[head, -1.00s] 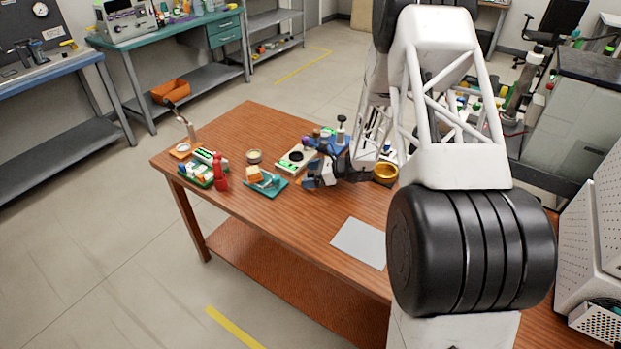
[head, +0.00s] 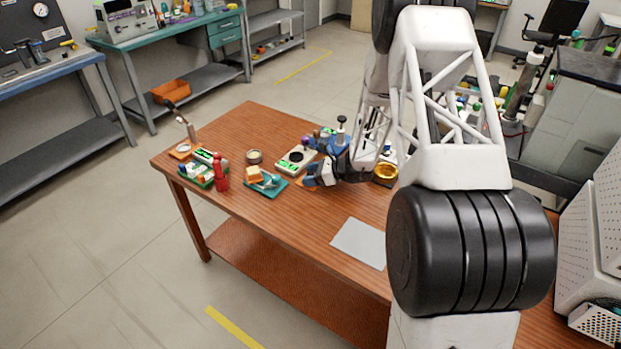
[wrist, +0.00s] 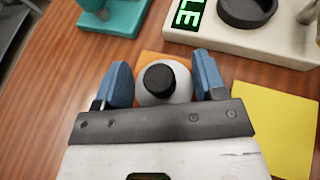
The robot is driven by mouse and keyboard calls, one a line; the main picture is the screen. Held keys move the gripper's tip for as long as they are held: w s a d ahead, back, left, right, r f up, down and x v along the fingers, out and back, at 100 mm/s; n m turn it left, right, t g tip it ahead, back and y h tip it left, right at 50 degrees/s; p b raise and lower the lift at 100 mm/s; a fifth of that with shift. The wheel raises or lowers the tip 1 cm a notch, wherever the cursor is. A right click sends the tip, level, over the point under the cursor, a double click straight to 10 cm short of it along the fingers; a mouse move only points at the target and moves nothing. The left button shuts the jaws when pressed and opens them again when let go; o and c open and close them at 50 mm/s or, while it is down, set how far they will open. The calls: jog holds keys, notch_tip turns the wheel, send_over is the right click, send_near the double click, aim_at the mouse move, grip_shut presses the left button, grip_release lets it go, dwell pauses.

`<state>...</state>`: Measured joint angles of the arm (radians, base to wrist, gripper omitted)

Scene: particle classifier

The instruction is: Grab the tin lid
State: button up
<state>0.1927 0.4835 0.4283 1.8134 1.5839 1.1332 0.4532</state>
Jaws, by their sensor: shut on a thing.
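The tin lid (wrist: 152,97), a pale round lid with a black knob on top, sits between my two blue fingers in the wrist view. An orange square patch (wrist: 151,57) shows just beyond it. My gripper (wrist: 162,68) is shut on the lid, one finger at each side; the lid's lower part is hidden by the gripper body. In the head view my gripper (head: 312,182) is low over the wooden table, and the lid cannot be made out there. How far the lid is above the table is unclear.
A pale device with a green display (wrist: 187,14) and a dark round pan stands just beyond my gripper. A teal tray (wrist: 112,16) is at the upper left, and a yellow sheet (wrist: 276,122) at the right. A brass-coloured dish (head: 385,171) stands near my arm.

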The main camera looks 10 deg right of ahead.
jog(key=shift+r, duration=0.25)
jog(key=shift+r, duration=0.5)
jog(key=shift+s+r, duration=0.25)
jog(key=shift+r, duration=0.3)
jog(key=shift+s+r, duration=0.2)
jog(key=shift+r, duration=0.35)
jog(key=s, duration=0.5)
jog(key=s+r, duration=0.1)
jog(key=s, duration=0.9)
jog(key=shift+r, duration=0.15)
